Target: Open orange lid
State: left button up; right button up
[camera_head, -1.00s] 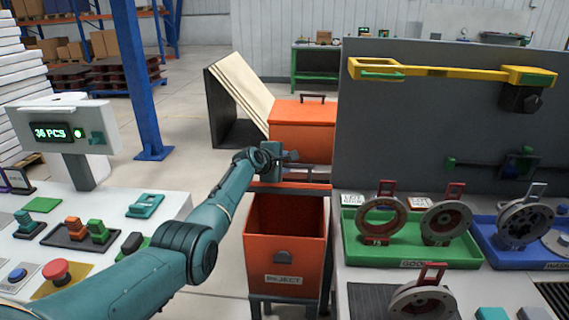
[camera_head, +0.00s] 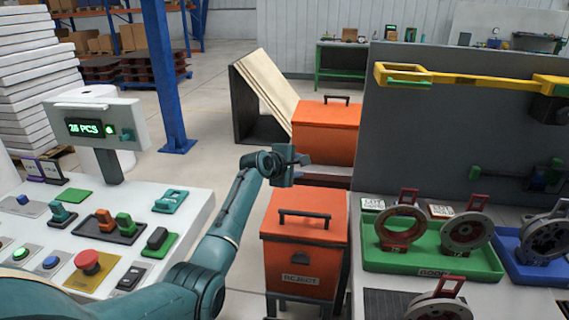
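The orange lid (camera_head: 304,228) lies flat on top of the orange REJECT bin (camera_head: 298,268), covering its opening. A dark bar handle (camera_head: 304,214) stands on the lid. My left gripper (camera_head: 301,158) is above and behind the lid, apart from the handle, near a second orange box. Its fingers are small and partly turned away, so I cannot tell how far apart they are. My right gripper is not in view.
The second orange box (camera_head: 326,136), with its own dark handle, stands behind the bin. A grey panel (camera_head: 440,130) and a green tray (camera_head: 432,258) are to the right. A control desk (camera_head: 190,222) with buttons and a counter display (camera_head: 87,128) is at left.

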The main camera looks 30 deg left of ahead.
pick_arm(q)
jog(key=v, duration=0.7)
jog(key=shift+f, duration=0.1)
